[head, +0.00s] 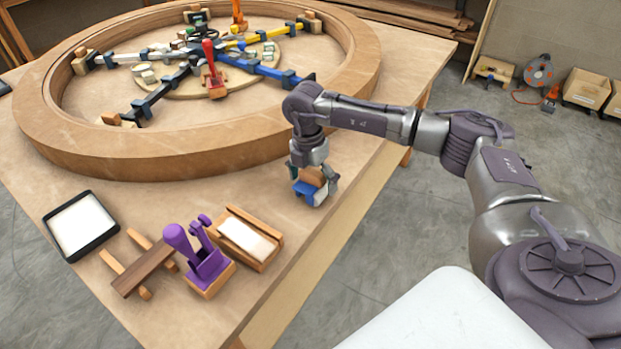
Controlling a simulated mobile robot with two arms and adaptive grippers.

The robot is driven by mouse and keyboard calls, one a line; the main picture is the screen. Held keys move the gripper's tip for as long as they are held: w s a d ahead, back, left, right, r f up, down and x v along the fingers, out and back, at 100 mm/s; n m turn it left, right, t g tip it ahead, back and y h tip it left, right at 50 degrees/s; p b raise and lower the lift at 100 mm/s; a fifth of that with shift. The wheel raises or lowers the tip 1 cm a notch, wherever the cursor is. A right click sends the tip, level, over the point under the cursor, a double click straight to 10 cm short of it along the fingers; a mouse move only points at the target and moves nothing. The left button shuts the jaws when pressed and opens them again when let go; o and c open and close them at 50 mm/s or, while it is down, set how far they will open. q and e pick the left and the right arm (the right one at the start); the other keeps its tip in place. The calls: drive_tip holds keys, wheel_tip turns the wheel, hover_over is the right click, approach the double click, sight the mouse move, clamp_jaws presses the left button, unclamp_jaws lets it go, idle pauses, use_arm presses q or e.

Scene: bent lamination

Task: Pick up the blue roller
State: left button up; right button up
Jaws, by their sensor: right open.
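The blue roller (305,192), a small blue piece with a wooden part, sits at the right edge of the wooden workbench, just outside the large ring. My right gripper (315,186) points down over it, with its fingers open around the roller's upper part. The fingers and wrist hide some of the roller, and I cannot tell whether they touch it. My left gripper is not in view.
A large bent wooden ring (190,150) with clamps inside fills the back of the workbench (130,325). Near the front are a black-rimmed tray (80,225), a wooden rack (145,268), a purple tool (205,262) and a wooden box (246,238).

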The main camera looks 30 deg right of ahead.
sight(318, 173)
drive_tip(key=shift+c, duration=0.5)
drive_tip(key=c, duration=1.4)
drive_tip(key=shift+w+r, duration=0.1)
drive_tip(key=shift+r, duration=0.5)
drive_tip(key=r, duration=0.2)
drive_tip(key=s+r, duration=0.1)
drive_tip(key=shift+d+r+b, duration=0.25)
drive_tip(key=shift+d+b, duration=0.1)
drive_tip(key=shift+b, duration=0.05)
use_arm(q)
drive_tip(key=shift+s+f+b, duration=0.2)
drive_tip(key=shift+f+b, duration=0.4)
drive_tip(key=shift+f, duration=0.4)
use_arm(e)
drive_tip(key=s+d+r, duration=0.5)
drive_tip(key=s+r, duration=0.1)
drive_tip(key=s, duration=0.3)
drive_tip(key=shift+d+r, duration=0.2)
drive_tip(key=shift+d, duration=0.1)
drive_tip(key=o, duration=0.7)
drive_tip(key=c, duration=0.3)
